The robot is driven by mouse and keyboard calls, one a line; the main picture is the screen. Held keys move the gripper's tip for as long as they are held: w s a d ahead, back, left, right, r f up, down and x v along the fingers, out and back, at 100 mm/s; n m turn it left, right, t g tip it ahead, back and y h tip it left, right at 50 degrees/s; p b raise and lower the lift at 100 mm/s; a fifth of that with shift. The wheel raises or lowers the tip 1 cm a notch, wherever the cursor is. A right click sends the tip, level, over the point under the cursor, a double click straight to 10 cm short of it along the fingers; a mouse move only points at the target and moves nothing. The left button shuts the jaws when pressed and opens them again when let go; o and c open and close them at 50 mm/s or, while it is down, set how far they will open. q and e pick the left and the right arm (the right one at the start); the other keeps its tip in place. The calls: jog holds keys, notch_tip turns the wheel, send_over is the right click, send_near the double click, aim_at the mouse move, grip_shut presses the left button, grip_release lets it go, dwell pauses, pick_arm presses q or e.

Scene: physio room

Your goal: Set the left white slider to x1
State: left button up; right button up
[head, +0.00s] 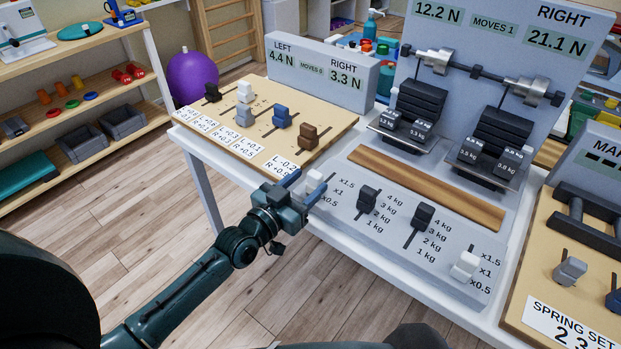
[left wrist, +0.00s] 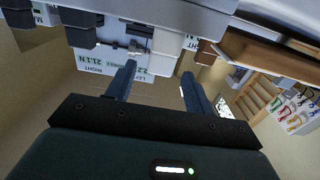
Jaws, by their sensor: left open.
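The left white slider (head: 314,181) stands at the left edge of the grey weight panel (head: 395,262), beside the labels x1.5, x1 and x0.5. My left gripper (head: 303,188) is open, with its two fingers at this slider. The gripper hides the slider's lower part and slot, so I cannot tell exactly which label it is level with, or whether the fingers touch it. My right gripper is not in view.
Two dark sliders (head: 367,197) and a right white slider (head: 465,265) stand on the same panel. A wooden strip (head: 425,187) lies behind them. A wooden board with coloured sliders (head: 335,122) is just left of the gripper. A spring set board (head: 540,285) is at the right.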

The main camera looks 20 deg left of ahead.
pick_arm(q)
jog(key=shift+x, duration=1.1)
grip_shut()
